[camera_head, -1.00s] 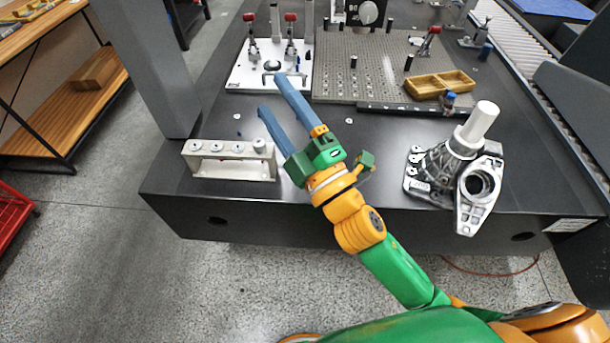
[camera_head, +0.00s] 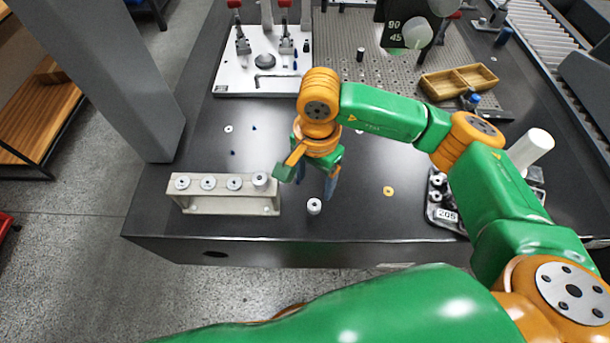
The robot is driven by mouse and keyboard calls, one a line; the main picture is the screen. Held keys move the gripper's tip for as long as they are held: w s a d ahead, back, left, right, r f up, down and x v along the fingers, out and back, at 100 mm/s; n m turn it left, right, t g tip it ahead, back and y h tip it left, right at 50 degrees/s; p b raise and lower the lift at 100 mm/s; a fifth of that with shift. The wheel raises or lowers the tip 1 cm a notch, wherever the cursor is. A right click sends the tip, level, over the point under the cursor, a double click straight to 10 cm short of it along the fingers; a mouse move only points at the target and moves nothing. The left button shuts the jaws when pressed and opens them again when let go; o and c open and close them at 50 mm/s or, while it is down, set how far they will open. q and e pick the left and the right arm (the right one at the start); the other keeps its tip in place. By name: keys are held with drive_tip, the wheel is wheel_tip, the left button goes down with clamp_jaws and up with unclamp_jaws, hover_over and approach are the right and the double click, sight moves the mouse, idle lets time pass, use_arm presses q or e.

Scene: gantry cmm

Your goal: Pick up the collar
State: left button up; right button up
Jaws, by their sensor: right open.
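A small white ring-shaped piece with a dark centre hole, which looks like the collar (camera_head: 314,206), stands on the dark table top near its front edge. My right gripper (camera_head: 316,188) points down just behind and above it. Its blue fingers are spread apart with nothing visible between them. The collar appears apart from the fingers, though the exact height gap is hard to tell. Similar round white pieces (camera_head: 208,182) sit in a row on a beige rack (camera_head: 225,205) to the left. My left gripper is not in view.
A white fixture plate (camera_head: 235,83) with red-handled clamps and a perforated plate (camera_head: 370,75) lie behind. A wooden tray (camera_head: 440,86) stands at the back right. A yellow ring (camera_head: 389,191) lies right of the collar. My right arm partly hides a metal casting with a white cylinder (camera_head: 531,147).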

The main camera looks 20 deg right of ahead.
sight(314, 205)
drive_tip(key=shift+s+f, duration=0.15)
drive_tip(key=shift+f, duration=0.25)
drive_tip(key=shift+s+a+f+p, duration=0.1)
drive_tip(key=shift+s+f+p, duration=0.55)
drive_tip(key=shift+s+f, duration=0.45)
drive_tip(key=f, duration=0.3)
drive_tip(key=shift+w, duration=0.2)
drive_tip(key=shift+w+f, duration=0.15)
drive_tip(key=shift+f, duration=0.05)
drive_tip(key=shift+w, duration=0.1)
drive_tip(key=c, duration=0.5)
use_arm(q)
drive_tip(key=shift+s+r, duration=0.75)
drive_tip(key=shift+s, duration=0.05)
use_arm(e)
clamp_jaws()
